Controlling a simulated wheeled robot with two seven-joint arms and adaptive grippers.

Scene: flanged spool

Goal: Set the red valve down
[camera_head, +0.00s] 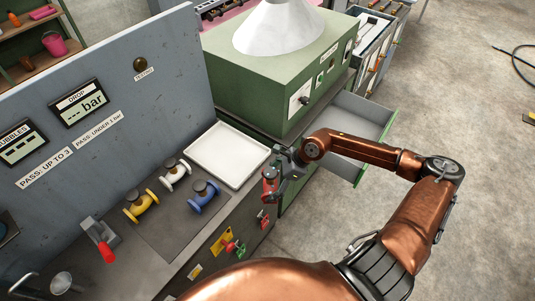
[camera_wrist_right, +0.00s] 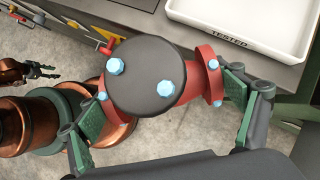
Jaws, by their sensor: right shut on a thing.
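The red valve (camera_head: 269,187) is a red flanged spool with a dark round cap and pale blue bolts. It also fills the middle of the right wrist view (camera_wrist_right: 211,75). My right gripper (camera_head: 279,172) is shut on it, with green-padded fingers on both sides in the wrist view (camera_wrist_right: 168,108). The valve is held in the air by the bench's front edge, just right of the white tray (camera_head: 190,154). In the wrist view the tray (camera_wrist_right: 240,40) reads TESTED and looks empty. My left gripper (camera_wrist_right: 45,71) appears small at the left of the wrist view, apparently open and empty.
Yellow (camera_head: 140,206), white (camera_head: 174,175) and blue (camera_head: 203,196) spools stand on a dark mat left of the tray. A red-handled lever (camera_head: 104,245) is nearer. A green machine (camera_head: 270,75) stands behind, with an open drawer (camera_head: 362,125) at right.

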